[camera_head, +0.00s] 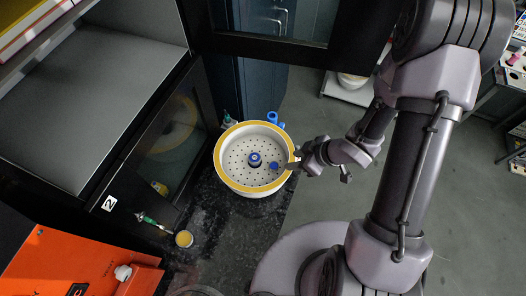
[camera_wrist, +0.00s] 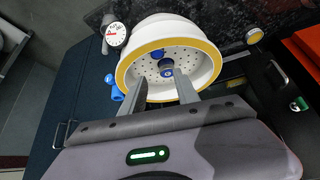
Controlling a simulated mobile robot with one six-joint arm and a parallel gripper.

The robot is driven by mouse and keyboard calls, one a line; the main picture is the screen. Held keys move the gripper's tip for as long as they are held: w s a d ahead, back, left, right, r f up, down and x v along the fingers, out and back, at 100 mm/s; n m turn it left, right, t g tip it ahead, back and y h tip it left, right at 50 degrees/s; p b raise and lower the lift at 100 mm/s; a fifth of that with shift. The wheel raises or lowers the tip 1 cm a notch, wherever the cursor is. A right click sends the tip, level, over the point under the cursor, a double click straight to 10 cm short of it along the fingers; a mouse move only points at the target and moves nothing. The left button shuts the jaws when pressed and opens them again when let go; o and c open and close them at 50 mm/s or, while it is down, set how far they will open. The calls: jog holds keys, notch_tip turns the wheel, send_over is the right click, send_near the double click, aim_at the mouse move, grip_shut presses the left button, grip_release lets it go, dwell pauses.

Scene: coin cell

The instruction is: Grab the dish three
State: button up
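No label reading "three" is legible on any dish. A white round vessel with a yellow rim (camera_head: 222,172) stands on the dark counter; it also fills the middle of the wrist view (camera_wrist: 212,58). Inside is a perforated white plate with a blue-topped knob (camera_head: 254,159) and a small blue item (camera_head: 273,166). A small round yellowish dish (camera_head: 184,238) lies on the counter outside the vessel; it also shows in the wrist view (camera_wrist: 254,36). My gripper (camera_head: 293,163) is at the vessel's right rim. In the wrist view my gripper (camera_wrist: 160,82) has its fingers apart, with nothing visibly held.
The dark speckled counter (camera_head: 235,225) has free room below the vessel. A blue valve (camera_head: 273,118) and a gauge (camera_wrist: 115,34) are beside the vessel. A cabinet marked 2 (camera_head: 109,203) stands at left, with an orange machine (camera_head: 70,262) at lower left. Grey floor (camera_head: 325,190) lies right.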

jog(key=b, duration=0.1)
send_near(275, 166)
jog(key=b+x, duration=0.1)
jog(key=x, duration=0.7)
jog(key=shift+w+a+f, duration=0.15)
jog(key=shift+f, duration=0.1)
jog(key=shift+w+a+f, duration=0.15)
jog(key=shift+a+f, duration=0.05)
jog(key=shift+a, duration=0.05)
jog(key=shift+d+r, duration=0.1)
jog(key=shift+d, duration=0.05)
grip_shut()
